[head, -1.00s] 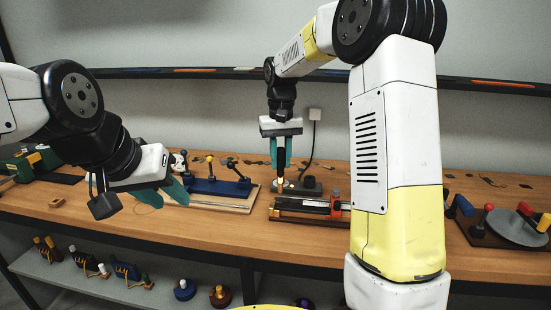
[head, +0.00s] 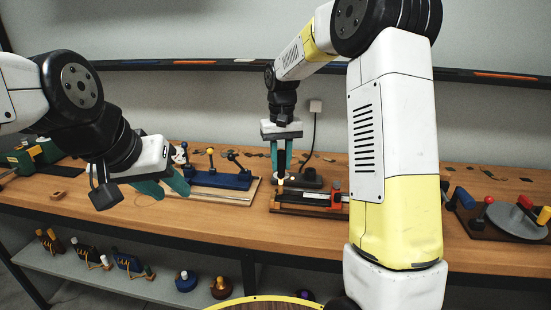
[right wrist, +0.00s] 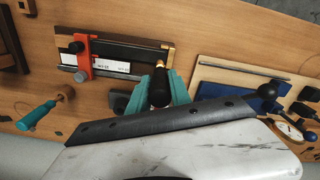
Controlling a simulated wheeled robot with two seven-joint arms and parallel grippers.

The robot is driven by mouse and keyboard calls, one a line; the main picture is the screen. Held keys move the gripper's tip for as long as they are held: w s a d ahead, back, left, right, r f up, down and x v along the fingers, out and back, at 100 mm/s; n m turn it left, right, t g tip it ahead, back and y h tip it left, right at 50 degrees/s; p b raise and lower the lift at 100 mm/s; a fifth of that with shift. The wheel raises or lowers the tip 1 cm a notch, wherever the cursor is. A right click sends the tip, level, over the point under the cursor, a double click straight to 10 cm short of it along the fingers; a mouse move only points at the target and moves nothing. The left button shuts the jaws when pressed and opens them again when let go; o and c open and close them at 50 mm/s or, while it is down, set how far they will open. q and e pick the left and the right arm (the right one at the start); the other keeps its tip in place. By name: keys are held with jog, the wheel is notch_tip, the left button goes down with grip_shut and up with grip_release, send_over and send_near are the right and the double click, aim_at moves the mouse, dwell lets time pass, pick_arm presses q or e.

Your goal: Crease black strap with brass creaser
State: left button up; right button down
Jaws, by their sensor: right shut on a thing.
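My right gripper (right wrist: 158,90) is shut on the brass creaser (right wrist: 159,86), which has a dark handle and a brass tip. In the head view, my right gripper (head: 281,168) holds it tip-down at the left end of a clamping fixture. The black strap (right wrist: 125,53) appears as a dark strip along the fixture in the right wrist view, beside a white label. The brass tip is at the strap's right end there; I cannot tell whether it touches. My left gripper (head: 165,187) is open and empty over the bench, left of the blue rack.
The fixture has a red clamp (right wrist: 82,58). A dark corded base (head: 306,180) stands just behind it. A blue lever rack (head: 219,179) stands to the left. A teal-handled tool (right wrist: 37,116) lies nearby. A grey disc device (head: 514,221) is at the far right.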

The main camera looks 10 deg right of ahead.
jog(key=shift+f, duration=0.5)
dwell(0.8)
jog(key=shift+s+d, duration=0.2)
jog(key=shift+d, duration=0.55)
jog(key=shift+s+d, duration=0.2)
jog(key=shift+d, duration=0.5)
jog(key=shift+s+d, duration=0.2)
jog(key=shift+d, duration=0.45)
jog(key=shift+s+d, duration=0.2)
jog(key=shift+d, duration=0.45)
jog(key=shift+d, duration=0.1)
jog(key=shift+s+d, duration=0.2)
jog(key=shift+d, duration=0.45)
jog(key=shift+s+d, duration=0.2)
jog(key=shift+d, duration=0.45)
jog(key=shift+f, duration=0.1)
jog(key=shift+s+d, duration=0.2)
jog(key=shift+d, duration=0.5)
jog(key=shift+s+d, duration=0.15)
jog(key=shift+d, duration=0.5)
